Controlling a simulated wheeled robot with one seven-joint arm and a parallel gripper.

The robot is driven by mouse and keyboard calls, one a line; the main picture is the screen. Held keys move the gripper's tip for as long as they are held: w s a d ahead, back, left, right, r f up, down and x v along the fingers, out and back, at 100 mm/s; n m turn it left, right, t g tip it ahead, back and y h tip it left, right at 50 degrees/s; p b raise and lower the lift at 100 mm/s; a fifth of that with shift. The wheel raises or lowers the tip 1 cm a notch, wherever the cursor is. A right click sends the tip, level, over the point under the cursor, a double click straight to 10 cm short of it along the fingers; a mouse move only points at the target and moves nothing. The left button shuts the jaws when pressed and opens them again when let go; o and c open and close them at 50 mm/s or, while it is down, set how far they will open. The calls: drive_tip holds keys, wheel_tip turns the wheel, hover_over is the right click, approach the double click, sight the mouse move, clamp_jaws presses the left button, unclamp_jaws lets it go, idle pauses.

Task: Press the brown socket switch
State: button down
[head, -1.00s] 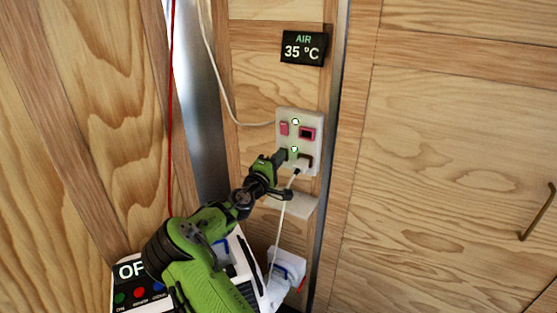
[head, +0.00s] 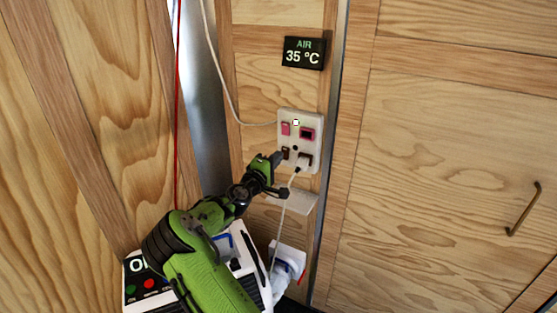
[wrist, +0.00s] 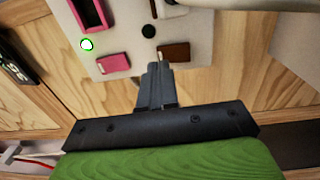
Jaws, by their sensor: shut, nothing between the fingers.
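The white socket plate (head: 313,123) is on the wooden wall. The small brown switch (head: 285,152) is at its lower left, beside the brown socket (head: 308,155), which holds a white plug (head: 300,166). In the wrist view the brown switch (wrist: 174,53) lies just beyond and right of the fingertips. The lamp near the brown switch (head: 295,149) is dark. The lamp near the pink switch (head: 286,128) is lit. My gripper (head: 278,157) is shut and empty, its tips close to the brown switch; in the wrist view (wrist: 154,70) I cannot tell whether they touch it.
A pink socket (head: 307,134) is at the plate's upper right. A white cord hangs from the plug past a small ledge (head: 296,200). A black display (head: 304,53) reads AIR 35 °C above.

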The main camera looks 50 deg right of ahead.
drive_tip(key=r+p+v, duration=0.1)
drive_tip(key=v, duration=1)
drive_tip(key=shift+r, duration=0.25)
drive_tip(key=shift+d, duration=0.1)
